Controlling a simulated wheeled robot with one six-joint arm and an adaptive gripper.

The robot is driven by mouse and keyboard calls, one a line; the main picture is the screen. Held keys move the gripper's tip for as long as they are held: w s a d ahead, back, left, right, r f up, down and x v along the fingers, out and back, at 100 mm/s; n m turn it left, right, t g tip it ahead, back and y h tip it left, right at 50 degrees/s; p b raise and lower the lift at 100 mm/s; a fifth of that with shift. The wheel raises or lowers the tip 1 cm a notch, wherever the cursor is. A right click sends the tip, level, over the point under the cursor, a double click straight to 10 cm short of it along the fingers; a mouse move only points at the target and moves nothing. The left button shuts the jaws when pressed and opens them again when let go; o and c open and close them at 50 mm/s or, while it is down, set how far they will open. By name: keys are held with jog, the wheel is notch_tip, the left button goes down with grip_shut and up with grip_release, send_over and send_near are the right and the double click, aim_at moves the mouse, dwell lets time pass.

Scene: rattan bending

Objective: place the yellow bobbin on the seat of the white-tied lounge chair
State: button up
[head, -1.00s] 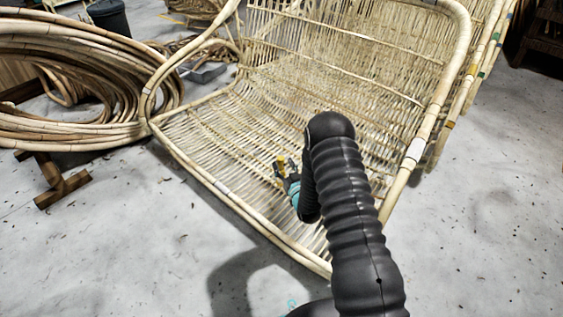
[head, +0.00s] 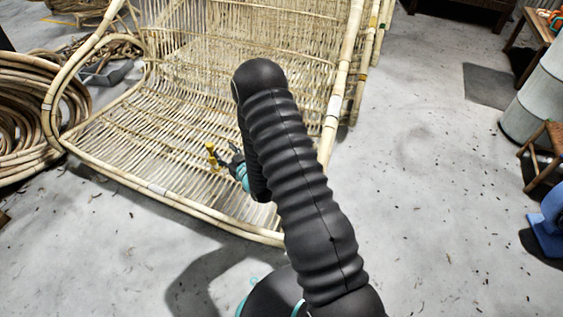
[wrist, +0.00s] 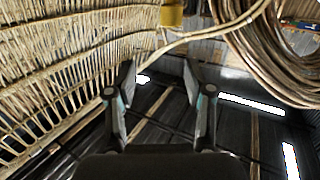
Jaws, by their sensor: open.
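The yellow bobbin (head: 212,156) stands upright on the woven rattan seat of the white-tied lounge chair (head: 130,142), toward its front part. White ties (head: 157,188) show on the chair's frame. My gripper (head: 225,160) is just right of the bobbin, open and apparently clear of it. In the wrist view the open fingers (wrist: 159,80) have nothing between them. Part of the bobbin (wrist: 172,15) shows at the top edge there, beyond the fingertips; the rest is cut off.
Coiled rattan (head: 28,115) lies left of the chair. Another chair frame (head: 373,45) stands close behind on the right. A pale drum (head: 538,100), a small stool (head: 545,155) and a blue object (head: 548,225) are at the far right. The floor between is free.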

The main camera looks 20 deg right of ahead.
notch_tip(320, 180, up, 13)
jog(key=d+g+h, duration=0.2)
jog(key=d+h, duration=0.1)
jog(key=s+d+r+m+g+h, duration=0.1)
jog(key=s+d+r+m+g, duration=0.15)
jog(key=s+r, duration=0.65)
jog(key=s+r+g, duration=0.3)
jog(key=s+r, duration=0.2)
jog(key=s, duration=0.9)
jog(key=s+d+r+m+g+h, duration=0.1)
jog(key=s+r+g, duration=0.2)
jog(key=s, duration=1.2)
notch_tip(320, 180, up, 3)
jog(key=shift+s+d, duration=0.2)
jog(key=shift+s, duration=0.1)
notch_tip(320, 180, up, 6)
jog(key=p, duration=0.6)
jog(key=shift+r, duration=0.2)
